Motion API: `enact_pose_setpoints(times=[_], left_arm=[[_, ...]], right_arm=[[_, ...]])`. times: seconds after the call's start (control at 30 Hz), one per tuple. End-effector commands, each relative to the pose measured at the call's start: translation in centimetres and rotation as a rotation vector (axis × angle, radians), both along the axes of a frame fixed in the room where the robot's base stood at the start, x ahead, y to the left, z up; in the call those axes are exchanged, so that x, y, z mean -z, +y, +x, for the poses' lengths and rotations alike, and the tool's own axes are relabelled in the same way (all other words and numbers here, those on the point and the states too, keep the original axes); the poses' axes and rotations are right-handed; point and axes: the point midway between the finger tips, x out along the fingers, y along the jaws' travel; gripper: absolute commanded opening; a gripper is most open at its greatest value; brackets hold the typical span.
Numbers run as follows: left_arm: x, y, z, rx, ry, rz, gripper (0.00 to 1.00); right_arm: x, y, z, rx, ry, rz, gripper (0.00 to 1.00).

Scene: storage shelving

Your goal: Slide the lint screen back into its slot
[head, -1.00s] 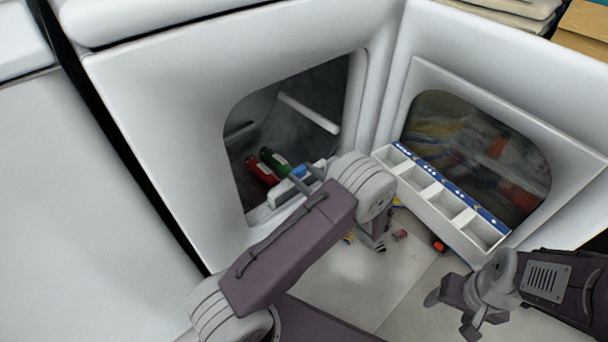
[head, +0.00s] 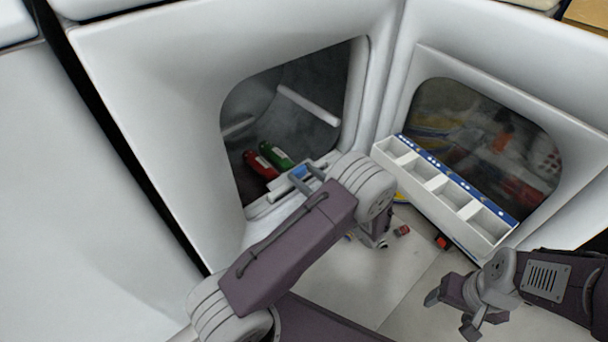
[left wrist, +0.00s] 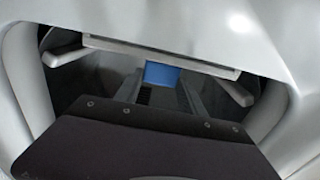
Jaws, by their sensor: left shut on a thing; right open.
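The dryer's round-cornered opening (head: 235,130) is in the middle left of the head view. A lint screen with a blue part (head: 298,171) is at its lower lip. My left gripper (head: 307,179) is shut on it. In the left wrist view the blue part (left wrist: 162,75) sits between my two grey fingers, below a pale bar (left wrist: 160,52). My left wrist hides much of the lip in the head view. The slot is not clearly seen, and I cannot tell how far the screen is in it. My right gripper (head: 451,313) is open and empty at lower right.
A red bottle (head: 260,165) and a green bottle (head: 276,155) lie inside the opening. A white compartment tray (head: 440,190) with a blue edge stands before a second machine's dark window (head: 490,140). Small items, including a red one (head: 402,230), lie on the floor near the tray.

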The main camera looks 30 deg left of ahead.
Motion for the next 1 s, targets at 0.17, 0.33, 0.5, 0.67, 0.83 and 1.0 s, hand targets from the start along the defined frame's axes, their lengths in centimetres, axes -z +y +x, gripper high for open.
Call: enact_pose_setpoints(times=[0.17, 0.33, 0.5, 0.67, 0.83, 1.0], left_arm=[[0.7, 0.0, 0.0, 0.000, 0.000, 0.001, 0.02], [1.2, 0.0, 0.0, 0.000, 0.000, 0.001, 0.02], [1.7, 0.0, 0.0, 0.000, 0.000, 0.001, 0.02], [2.2, 0.0, 0.0, 0.000, 0.000, 0.001, 0.02], [2.7, 0.0, 0.0, 0.000, 0.000, 0.001, 0.02], [2.7, 0.0, 0.0, 0.000, 0.000, 0.000, 0.72]], right_arm=[[0.7, 0.0, 0.0, 0.000, 0.000, 0.000, 0.66], [1.2, 0.0, 0.0, 0.000, 0.000, 0.000, 0.66], [1.6, 0.0, 0.0, 0.000, 0.000, 0.000, 0.66], [2.1, 0.0, 0.0, 0.000, 0.000, 0.000, 0.66], [2.6, 0.0, 0.0, 0.000, 0.000, 0.000, 0.66], [2.5, 0.0, 0.0, 0.000, 0.000, 0.000, 0.66]])
